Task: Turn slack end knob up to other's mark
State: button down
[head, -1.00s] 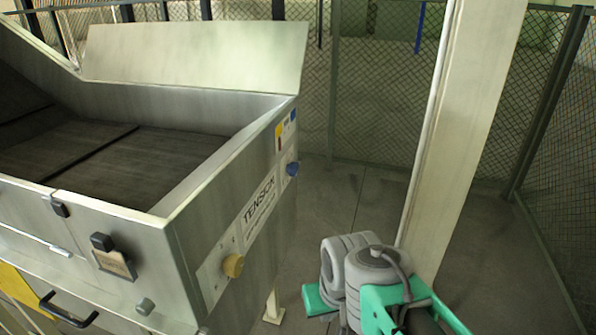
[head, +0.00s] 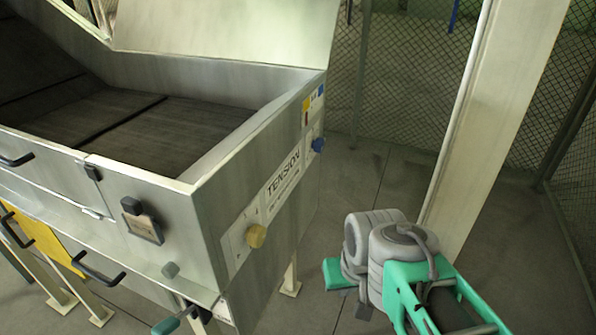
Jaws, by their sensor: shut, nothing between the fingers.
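The side panel of a steel machine, lettered TENSION (head: 284,175), carries two knobs. A blue knob (head: 318,145) sits at the far end, below small yellow, red and blue labels (head: 313,103). Both knobs stand free, with nothing touching them. The marks around them are too small to read, so I cannot tell which end is slack. My grey and green arm is at the lower right, apart from the panel. My gripper's fingers do not show.
The open hopper with a dark belt (head: 110,140) lies left of the panel. A pale column (head: 490,120) stands behind my arm. Mesh fencing (head: 400,90) closes the back. Clear floor (head: 330,220) lies between panel and column. Black handles (head: 98,270) project from the front.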

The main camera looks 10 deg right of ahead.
aim_at(255, 236)
jog(key=u, duration=1)
jog(key=k, duration=0.9)
jog(key=z, duration=0.2)
